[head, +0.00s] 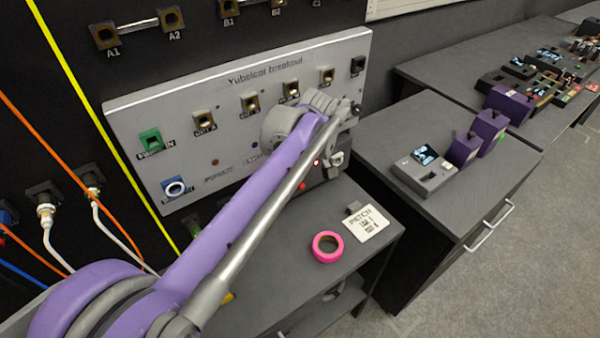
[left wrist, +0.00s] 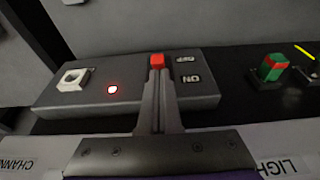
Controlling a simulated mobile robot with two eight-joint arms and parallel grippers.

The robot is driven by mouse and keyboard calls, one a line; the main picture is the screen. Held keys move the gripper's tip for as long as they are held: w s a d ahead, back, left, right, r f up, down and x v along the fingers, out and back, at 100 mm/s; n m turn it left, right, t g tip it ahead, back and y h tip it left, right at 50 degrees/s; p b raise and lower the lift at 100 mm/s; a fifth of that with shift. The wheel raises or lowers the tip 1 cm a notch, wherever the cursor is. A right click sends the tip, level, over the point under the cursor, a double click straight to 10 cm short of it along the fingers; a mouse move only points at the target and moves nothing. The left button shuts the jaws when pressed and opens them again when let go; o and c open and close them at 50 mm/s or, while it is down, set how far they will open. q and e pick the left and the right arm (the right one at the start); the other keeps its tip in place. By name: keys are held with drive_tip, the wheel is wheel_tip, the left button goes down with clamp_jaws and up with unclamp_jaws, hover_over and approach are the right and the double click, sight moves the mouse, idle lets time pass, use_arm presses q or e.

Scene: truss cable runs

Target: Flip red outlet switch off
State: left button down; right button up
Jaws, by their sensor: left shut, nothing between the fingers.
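The red switch (left wrist: 157,61) stands on a dark grey outlet box (left wrist: 100,97) in the left wrist view. OFF and ON labels, upside down, are beside it. In the head view the box (head: 325,177) is partly hidden behind my left arm, and the fingertips are hidden. My right gripper is not in view.
A grey breakout panel (head: 225,85) stands behind the box. A pink tape roll (head: 327,246) and a PATCH card (head: 367,223) lie on the bench. A green and red connector (left wrist: 272,67) is beside the box. Orange cables (head: 75,155) hang at the left.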

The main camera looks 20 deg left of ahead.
sight(303, 187)
use_arm(q)
drive_tip(key=shift+s+d+f+t+y, duration=0.25)
drive_tip(key=shift+d+t+y, duration=0.1)
drive_tip(key=shift+y, duration=0.25)
drive_tip(key=shift+s+d+f+t+y, duration=0.15)
drive_tip(key=shift+d+f+t+y, duration=0.2)
drive_tip(key=shift+y, duration=0.25)
drive_tip(key=shift+s+d+f+t+y+b, duration=0.15)
drive_tip(key=shift+d+f+t+y+b, duration=0.15)
drive_tip(key=shift+y, duration=0.25)
drive_tip(key=shift+s+d+f+t+y+b, duration=0.1)
drive_tip(key=shift+d+f+t+y+b, duration=0.15)
drive_tip(key=shift+t+y+b, duration=0.25)
drive_tip(key=y, duration=0.1)
drive_tip(key=f+t+y+b, duration=0.1)
drive_tip(key=y, duration=0.1)
drive_tip(key=f+t+y+b, duration=0.1)
drive_tip(key=y, duration=0.1)
drive_tip(key=shift+s+d+f, duration=0.25)
drive_tip(key=shift+s+d, duration=0.05)
drive_tip(key=shift+d, duration=0.05)
drive_tip(key=shift+a+r, duration=0.1)
drive_tip(key=shift+w+a+r, duration=0.25)
drive_tip(key=shift+w+a, duration=0.15)
drive_tip(key=shift+a, duration=0.15)
drive_tip(key=shift+d, duration=0.1)
